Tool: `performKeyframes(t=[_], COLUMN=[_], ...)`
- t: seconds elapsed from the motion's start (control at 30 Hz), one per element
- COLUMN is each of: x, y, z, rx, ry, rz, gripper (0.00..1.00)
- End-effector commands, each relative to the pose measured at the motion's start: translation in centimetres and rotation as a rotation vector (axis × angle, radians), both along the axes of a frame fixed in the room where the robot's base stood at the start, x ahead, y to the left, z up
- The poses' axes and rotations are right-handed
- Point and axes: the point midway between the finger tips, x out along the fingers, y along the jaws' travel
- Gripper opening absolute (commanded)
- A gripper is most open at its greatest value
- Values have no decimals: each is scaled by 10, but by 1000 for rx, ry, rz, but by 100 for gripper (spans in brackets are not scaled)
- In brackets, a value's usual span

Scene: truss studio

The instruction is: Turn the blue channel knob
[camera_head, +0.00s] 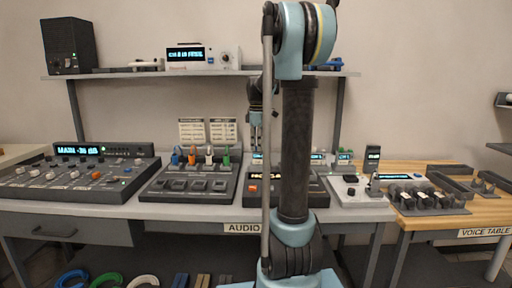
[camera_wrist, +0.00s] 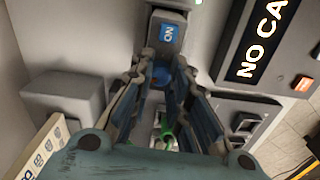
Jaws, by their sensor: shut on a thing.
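In the wrist view, a blue knob (camera_wrist: 161,76) shows between the fingertips of my gripper (camera_wrist: 158,68), and the fingers hide most of it. My gripper is shut on it. A grey unit with a blue "ON" label (camera_wrist: 167,34) stands just beyond the fingertips. In the head view, my gripper (camera_head: 256,140) points down behind the console with the "NO CA..." display (camera_head: 266,175). My arm partly covers this area, and the knob cannot be made out there. A separate blue upright piece (camera_head: 175,156) stands on the panel to the left, apart from my gripper.
Orange, white and green pieces (camera_head: 226,156) stand beside the blue one on the panel (camera_head: 191,194). The green one (camera_wrist: 166,128) is close to my gripper. A large mixer (camera_head: 75,187) is at left, and a shelf (camera_head: 140,74) runs above.

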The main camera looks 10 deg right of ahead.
Motion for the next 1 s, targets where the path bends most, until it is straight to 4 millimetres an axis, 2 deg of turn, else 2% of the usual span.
performKeyframes(t=[0.5, 1.0], x=[0, 0], y=[0, 0], z=[0, 0], rx=[0, 0], ry=[0, 0], rz=[-321, -392], gripper=[0, 0])
